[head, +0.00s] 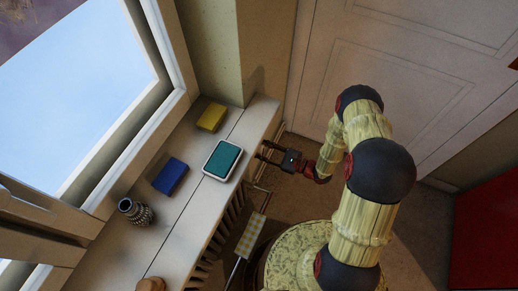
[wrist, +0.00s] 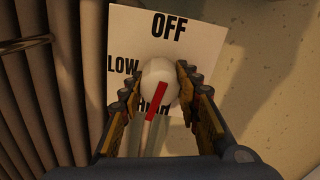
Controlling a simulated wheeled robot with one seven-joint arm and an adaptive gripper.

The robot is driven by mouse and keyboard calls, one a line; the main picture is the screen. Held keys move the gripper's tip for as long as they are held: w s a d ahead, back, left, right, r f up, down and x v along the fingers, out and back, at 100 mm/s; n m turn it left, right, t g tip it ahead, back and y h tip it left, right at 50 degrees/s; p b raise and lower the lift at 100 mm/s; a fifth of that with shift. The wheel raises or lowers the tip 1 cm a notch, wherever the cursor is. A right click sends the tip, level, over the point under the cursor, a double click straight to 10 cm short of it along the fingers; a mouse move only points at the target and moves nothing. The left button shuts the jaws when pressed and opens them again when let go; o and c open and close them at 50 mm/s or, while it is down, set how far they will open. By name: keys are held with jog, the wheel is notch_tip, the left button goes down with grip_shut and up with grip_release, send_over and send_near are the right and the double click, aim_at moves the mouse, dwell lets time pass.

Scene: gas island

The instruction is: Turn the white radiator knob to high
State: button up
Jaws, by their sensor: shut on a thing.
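The white radiator knob (wrist: 160,82) is in the middle of the wrist view, in front of a white dial plate (wrist: 125,30). The plate reads OFF at the top and LOW at the left; a word at the bottom, partly hidden, looks like HIGH. A red pointer (wrist: 156,102) on the knob slants down and slightly left, its lower end over the bottom word. My gripper (wrist: 160,80) is shut on the knob, one finger on each side. In the head view my gripper (head: 268,152) is at the radiator's far end; the knob is hidden there.
Radiator ribs (wrist: 45,90) stand left of the plate. The shelf above (head: 198,205) holds a yellow box (head: 211,117), a blue box (head: 171,176), a teal-faced tablet (head: 221,160) and a vase (head: 135,211). A round patterned surface (head: 290,262) lies below my arm. A door (head: 385,65) stands behind.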

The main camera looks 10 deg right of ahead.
jog(key=shift+s+f+n, duration=0.1)
jog(key=shift+f+n, duration=0.05)
jog(key=shift+n, duration=0.65)
jog(key=o, duration=1.1)
jog(key=shift+c, duration=0.2)
jog(key=shift+o, duration=0.5)
jog(key=shift+d, duration=0.15)
jog(key=v, duration=1.1)
jog(key=shift+d, duration=0.3)
jog(key=shift+s, duration=0.15)
